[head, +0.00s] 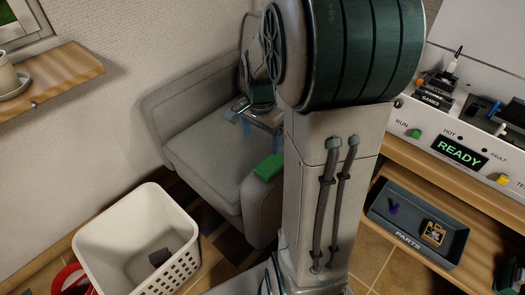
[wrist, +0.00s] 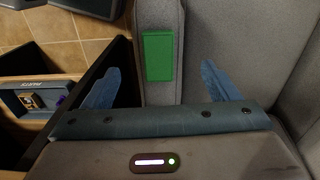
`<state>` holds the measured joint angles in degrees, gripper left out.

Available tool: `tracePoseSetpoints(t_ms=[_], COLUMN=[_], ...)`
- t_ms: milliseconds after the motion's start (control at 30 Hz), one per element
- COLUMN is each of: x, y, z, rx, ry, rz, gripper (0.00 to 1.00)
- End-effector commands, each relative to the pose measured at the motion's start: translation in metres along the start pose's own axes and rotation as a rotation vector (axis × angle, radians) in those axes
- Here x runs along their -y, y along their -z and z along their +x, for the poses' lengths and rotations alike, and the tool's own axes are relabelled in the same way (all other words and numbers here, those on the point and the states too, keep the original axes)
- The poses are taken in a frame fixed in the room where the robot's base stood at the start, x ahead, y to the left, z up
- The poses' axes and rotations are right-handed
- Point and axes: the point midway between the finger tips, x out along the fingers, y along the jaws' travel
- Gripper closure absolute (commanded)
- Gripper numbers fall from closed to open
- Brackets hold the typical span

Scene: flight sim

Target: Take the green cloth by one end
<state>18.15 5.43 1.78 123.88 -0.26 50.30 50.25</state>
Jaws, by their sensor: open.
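The green cloth (head: 268,167) is a small folded rectangle lying on the top of the grey armchair's near arm, beside my arm in the head view. In the wrist view the cloth (wrist: 158,56) lies on the chair arm, ahead of and between my two blue fingers. My gripper (wrist: 158,84) is open and empty, its fingers spread wide on either side of the chair arm's line. In the head view my gripper (head: 258,124) is over the chair seat, partly hidden by my arm, and apart from the cloth.
The grey armchair (head: 215,130) stands against the wall. A white basket (head: 120,235) is on the floor at left. A wooden shelf (head: 60,80) holds a cup. At right a wooden bench (head: 440,190) bears a READY panel (head: 460,152) and a PARTS tray (head: 455,245).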

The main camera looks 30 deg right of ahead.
Motion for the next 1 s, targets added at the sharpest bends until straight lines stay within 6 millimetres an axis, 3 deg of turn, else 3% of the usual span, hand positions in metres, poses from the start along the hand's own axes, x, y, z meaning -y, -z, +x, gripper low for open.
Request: tracePoseSetpoints(t_ms=[167, 500, 733, 1000], x=[0.001, 0.0, -0.001, -0.005], y=[0.008, 0.008, 0.006, 0.001], z=[0.02, 0.082, 0.097, 0.136], rx=[0.008, 0.007, 0.005, 0.007], ry=[-0.008, -0.007, -0.006, -0.006], rz=[0.065, 0.064, 0.064, 0.064], gripper=[0.18, 0.18, 0.18, 0.18])
